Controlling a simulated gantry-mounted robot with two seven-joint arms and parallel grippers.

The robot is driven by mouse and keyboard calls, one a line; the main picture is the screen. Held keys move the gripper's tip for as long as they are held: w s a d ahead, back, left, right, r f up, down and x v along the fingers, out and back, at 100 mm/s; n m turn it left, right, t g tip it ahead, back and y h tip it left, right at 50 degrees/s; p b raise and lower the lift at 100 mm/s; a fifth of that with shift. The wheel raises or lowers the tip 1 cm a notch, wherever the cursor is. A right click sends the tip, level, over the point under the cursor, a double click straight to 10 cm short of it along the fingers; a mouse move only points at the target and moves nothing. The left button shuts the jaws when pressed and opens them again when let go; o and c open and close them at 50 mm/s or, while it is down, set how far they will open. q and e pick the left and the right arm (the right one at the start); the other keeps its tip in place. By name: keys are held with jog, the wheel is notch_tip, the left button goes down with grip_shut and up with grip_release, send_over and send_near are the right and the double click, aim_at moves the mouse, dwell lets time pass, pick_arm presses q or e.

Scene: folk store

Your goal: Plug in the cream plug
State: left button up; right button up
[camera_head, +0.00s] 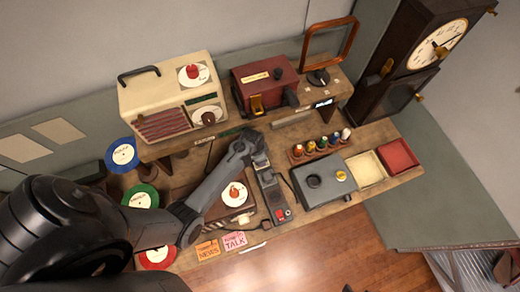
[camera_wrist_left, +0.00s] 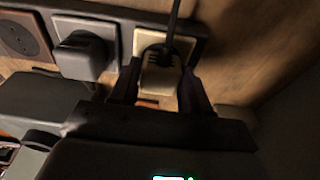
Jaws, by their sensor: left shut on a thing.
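My left gripper (camera_wrist_left: 158,92) is shut on the cream plug (camera_wrist_left: 160,76), with a dark finger on either side of it. A black cord runs up from the plug. The plug overlaps a cream socket (camera_wrist_left: 142,40) at the end of the dark power strip (camera_wrist_left: 112,27); I cannot tell how deep it sits. In the head view my left gripper (camera_head: 262,160) is over the far end of the power strip (camera_head: 272,193), hiding the plug. My right gripper is not in view.
In the wrist view a grey plug (camera_wrist_left: 84,56) sits in the neighbouring socket, beside a brown socket (camera_wrist_left: 26,38). In the head view a grey box (camera_head: 322,188) stands right of the strip and a turntable with a white disc (camera_head: 236,195) left of it. Spools (camera_head: 322,144) stand behind.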

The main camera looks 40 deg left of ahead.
pick_arm(q)
jog(key=shift+f, duration=0.3)
jog(key=o, duration=1)
jog(key=shift+o, duration=0.2)
jog(key=shift+s+a+r, duration=0.1)
jog(key=shift+s+r, duration=0.05)
jog(key=shift+r, duration=1.1)
jog(key=shift+s+a+r, duration=0.1)
jog(key=shift+s+r, duration=0.1)
jog(key=shift+r, duration=1.05)
jog(key=shift+s+a+r, duration=0.1)
jog(key=shift+s+r, duration=0.05)
jog(key=shift+r, duration=1.1)
